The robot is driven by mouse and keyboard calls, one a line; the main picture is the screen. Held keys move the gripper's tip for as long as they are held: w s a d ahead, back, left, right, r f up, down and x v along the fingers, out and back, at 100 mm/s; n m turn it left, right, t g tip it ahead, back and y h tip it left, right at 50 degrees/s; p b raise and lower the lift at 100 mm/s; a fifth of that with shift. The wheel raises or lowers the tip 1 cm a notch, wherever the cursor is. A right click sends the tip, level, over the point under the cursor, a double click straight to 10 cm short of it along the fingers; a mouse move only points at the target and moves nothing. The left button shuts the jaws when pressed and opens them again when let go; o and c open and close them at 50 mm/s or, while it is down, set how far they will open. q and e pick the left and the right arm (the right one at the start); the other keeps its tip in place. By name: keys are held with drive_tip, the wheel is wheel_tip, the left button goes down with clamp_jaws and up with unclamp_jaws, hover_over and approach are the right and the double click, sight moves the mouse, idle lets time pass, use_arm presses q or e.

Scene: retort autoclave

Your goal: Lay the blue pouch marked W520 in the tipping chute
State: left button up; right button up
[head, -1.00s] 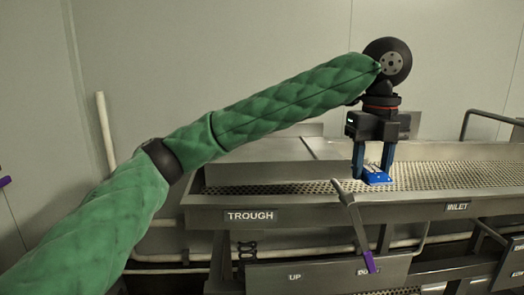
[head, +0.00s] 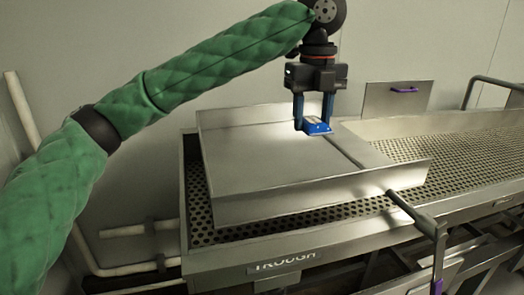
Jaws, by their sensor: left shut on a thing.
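My left gripper (head: 313,122) points down and is shut on a blue pouch (head: 317,128) with a pale label on top. The marking is too small to read. The tipping chute (head: 255,155) is a grey metal tray with raised side walls, at the centre of the head view. The gripper and pouch are over the chute's far right part, near a seam in its floor. I cannot tell whether the pouch touches the floor or hangs just above it. My right gripper is not in view.
The chute sits over a perforated trough (head: 420,153) labelled TROUGH on its front, running off to the right. A panel with a purple handle (head: 404,90) stands behind. The chute floor is otherwise bare.

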use_arm(q)
drive_tip(key=p, duration=0.4)
approach(258, 181)
drive_tip(key=shift+w+d+f, duration=0.3)
drive_tip(key=shift+d+f, duration=0.35)
drive_tip(key=shift+s+a+f, duration=0.3)
drive_tip(key=shift+a+f, duration=0.1)
drive_tip(key=shift+a, duration=0.05)
drive_tip(key=shift+w+a+f+p, duration=0.1)
drive_tip(key=shift+a+f+p, duration=0.1)
drive_tip(key=shift+f+p, duration=0.2)
wheel_tip(258, 181, down, 3)
drive_tip(key=shift+r+p, duration=0.15)
drive_tip(key=shift+p, duration=0.6)
drive_tip(key=shift+f, duration=0.4)
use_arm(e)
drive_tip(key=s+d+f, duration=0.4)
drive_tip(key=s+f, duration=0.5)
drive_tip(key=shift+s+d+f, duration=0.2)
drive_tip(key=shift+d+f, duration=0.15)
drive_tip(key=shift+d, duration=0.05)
use_arm(q)
drive_tip(key=shift+d+f, duration=0.1)
drive_tip(key=o, duration=1)
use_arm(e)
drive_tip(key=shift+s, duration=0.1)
